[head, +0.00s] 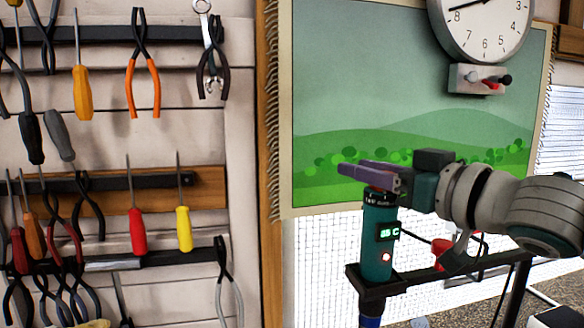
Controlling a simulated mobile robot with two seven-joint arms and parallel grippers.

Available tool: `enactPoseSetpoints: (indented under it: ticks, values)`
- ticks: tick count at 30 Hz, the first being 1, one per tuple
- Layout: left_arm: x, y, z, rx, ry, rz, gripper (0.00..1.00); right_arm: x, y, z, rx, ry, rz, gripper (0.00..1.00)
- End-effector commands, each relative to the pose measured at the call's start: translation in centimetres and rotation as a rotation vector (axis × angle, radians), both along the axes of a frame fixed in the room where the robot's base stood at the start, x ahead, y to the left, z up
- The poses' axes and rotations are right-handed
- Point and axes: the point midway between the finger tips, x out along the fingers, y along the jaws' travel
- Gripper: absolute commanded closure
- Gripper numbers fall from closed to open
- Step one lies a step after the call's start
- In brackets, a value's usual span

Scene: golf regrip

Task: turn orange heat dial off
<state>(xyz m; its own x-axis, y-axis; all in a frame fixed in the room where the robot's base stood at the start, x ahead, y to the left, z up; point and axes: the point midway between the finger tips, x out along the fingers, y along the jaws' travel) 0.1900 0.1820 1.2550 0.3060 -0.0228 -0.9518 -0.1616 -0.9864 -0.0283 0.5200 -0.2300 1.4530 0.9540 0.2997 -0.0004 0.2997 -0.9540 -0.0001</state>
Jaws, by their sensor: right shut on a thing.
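A teal upright cylindrical tool (377,235) stands in a black bracket (385,285) at the lower right of the head view. Its front has a lit display (388,232) with green digits and a small glowing red-orange light (386,256). A black collar with white marks (381,197) rings its top. My right gripper (362,173) reaches in from the right, with its purple fingers shut across the top of the tool, just above the collar. The orange heat dial itself is hidden by the fingers, so its setting cannot be read. My left gripper is not in view.
A red object (441,250) and a dark cable are behind the bracket, under my right arm. A green landscape panel (400,95) and a clock (482,22) are on the wall behind. Screwdrivers and pliers (143,75) hang on racks at the left.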

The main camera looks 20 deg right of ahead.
Motion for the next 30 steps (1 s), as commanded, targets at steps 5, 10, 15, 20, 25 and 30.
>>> enactPoseSetpoints:
  ticks: [5,10,15,20,25,30]
  values:
    - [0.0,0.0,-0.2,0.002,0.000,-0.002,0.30,0.0,-0.1,-0.1,0.009,0.000,-0.085,1.00]
    - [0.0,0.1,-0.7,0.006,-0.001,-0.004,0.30,0.1,-0.4,-0.2,0.014,0.000,-0.216,1.00]
    - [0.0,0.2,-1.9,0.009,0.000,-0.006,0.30,0.1,-0.9,-0.4,0.014,0.001,-0.365,1.00]
    - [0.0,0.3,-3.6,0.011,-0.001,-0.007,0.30,0.1,-1.4,-0.5,0.011,0.000,-0.497,1.00]
    - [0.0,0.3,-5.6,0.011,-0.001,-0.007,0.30,0.0,-1.7,-0.6,0.009,0.001,-0.613,1.00]
    - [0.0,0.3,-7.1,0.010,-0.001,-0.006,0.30,-0.1,-2.0,-0.5,0.006,0.001,-0.696,1.00]
